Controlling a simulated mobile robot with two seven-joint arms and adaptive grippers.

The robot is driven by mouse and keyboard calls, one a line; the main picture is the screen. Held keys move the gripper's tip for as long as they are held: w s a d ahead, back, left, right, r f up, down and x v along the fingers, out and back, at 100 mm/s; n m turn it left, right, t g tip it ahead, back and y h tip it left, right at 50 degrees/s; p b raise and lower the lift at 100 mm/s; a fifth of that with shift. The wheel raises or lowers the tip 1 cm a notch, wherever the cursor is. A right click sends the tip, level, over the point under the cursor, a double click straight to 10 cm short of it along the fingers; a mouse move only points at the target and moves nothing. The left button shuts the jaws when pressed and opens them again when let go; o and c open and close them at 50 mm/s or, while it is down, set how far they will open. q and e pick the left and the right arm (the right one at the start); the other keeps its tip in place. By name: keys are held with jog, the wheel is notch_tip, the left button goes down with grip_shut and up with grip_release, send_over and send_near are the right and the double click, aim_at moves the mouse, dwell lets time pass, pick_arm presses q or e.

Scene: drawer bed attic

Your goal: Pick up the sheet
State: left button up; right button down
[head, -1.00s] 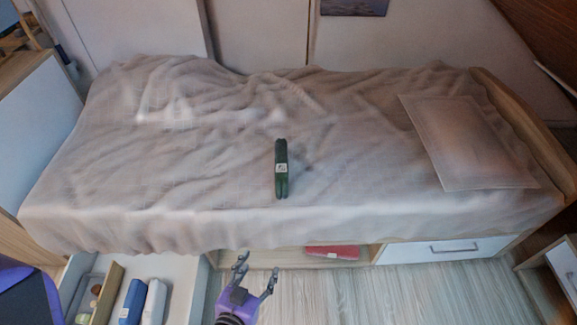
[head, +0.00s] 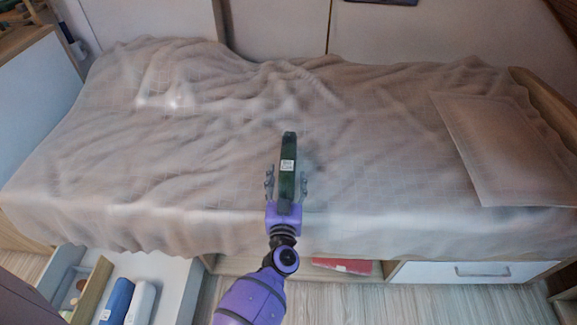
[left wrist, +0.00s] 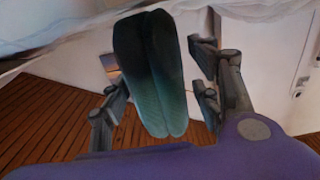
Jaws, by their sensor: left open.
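A dark green folded bundle with a white label, which looks like the sheet (head: 288,152), stands out near the middle of the bed cover. In the left wrist view the sheet (left wrist: 150,75) shows as two long green folds side by side. My left gripper (head: 287,175) is open, with one finger on each side of the sheet's near part. In the left wrist view, gaps show between the fingers and the sheet, and nothing is gripped. The sheet's near end is partly hidden by the gripper in the head view. My right gripper is not in view.
The bed (head: 180,190) has a wrinkled beige cover and a pillow (head: 500,145) at the right. An open drawer (head: 170,275) at lower left holds blue and white rolls. A red item (head: 345,265) lies under the bed. The cover around the sheet is clear.

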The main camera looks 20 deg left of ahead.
pick_arm(q)
jog(key=shift+x, duration=1)
jog(key=c, duration=1.4)
grip_shut()
